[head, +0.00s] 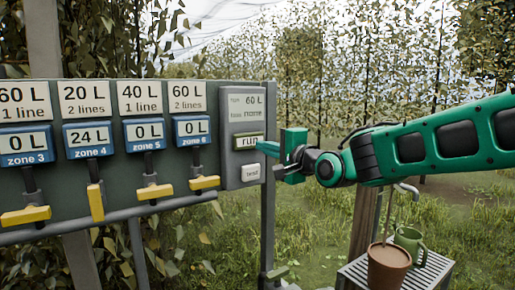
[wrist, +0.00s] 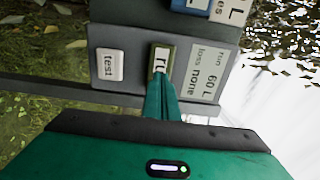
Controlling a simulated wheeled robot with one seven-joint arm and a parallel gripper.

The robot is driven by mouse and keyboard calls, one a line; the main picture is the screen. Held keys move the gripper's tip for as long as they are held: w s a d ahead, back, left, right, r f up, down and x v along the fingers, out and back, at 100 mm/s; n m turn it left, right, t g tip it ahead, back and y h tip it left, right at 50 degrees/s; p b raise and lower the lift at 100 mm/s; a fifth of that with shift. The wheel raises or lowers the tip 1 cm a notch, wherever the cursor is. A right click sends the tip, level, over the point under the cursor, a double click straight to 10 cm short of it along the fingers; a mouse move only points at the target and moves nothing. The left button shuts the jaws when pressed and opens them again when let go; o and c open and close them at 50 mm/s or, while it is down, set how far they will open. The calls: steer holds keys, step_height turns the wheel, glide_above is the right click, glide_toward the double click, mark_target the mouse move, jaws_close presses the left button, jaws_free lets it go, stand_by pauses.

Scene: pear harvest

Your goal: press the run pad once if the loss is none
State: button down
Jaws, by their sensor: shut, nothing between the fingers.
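The grey control box (head: 230,174) hangs at the right end of the valve board. Its display (wrist: 204,76) reads "run 60 L" and "loss none" in the wrist view. The run pad (head: 248,141) is a pale key in a dark green frame, above the white test pad (head: 251,172). In the wrist view the run pad (wrist: 160,60) lies right at the tips of my gripper (wrist: 162,80), which partly cover its label. My green gripper (head: 262,147) is shut and empty, pointing at the pad from the right. I cannot tell whether the tips touch it.
The valve board (head: 110,178) carries blue zone meters; zone 4 (head: 90,137) reads 24 L and its yellow handle (head: 96,202) points down, while the other handles lie sideways. A slatted table (head: 425,275) at lower right holds a brown pot (head: 389,268) and green mug (head: 411,243).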

steer(key=v, duration=0.7)
steer(key=shift+s+d, duration=0.2)
steer(key=shift+d, duration=0.25)
steer(key=s+d+f+n+g+h, duration=0.1)
steer(key=s+d+f+g+h, duration=0.3)
steer(key=d+f, duration=0.65)
steer(key=s+d+f+n+g+h, duration=0.15)
steer(key=s+d+f+h, duration=0.45)
steer(key=d, duration=0.8)
steer(key=s+d+f+n+g+h, duration=0.1)
steer(key=s+d+f+g, duration=0.3)
steer(key=s+d+f, duration=0.45)
steer(key=s+d+f+g, duration=0.1)
steer(key=s+f+g, duration=0.1)
steer(key=s, duration=0.7)
steer(key=s+d+f+n+g, duration=0.1)
steer(key=s+d+g, duration=0.1)
steer(key=s, duration=0.7)
steer(key=shift+s+d+f+g+y, duration=0.35)
steer(key=shift+g+y, duration=0.05)
steer(key=shift+g, duration=0.35)
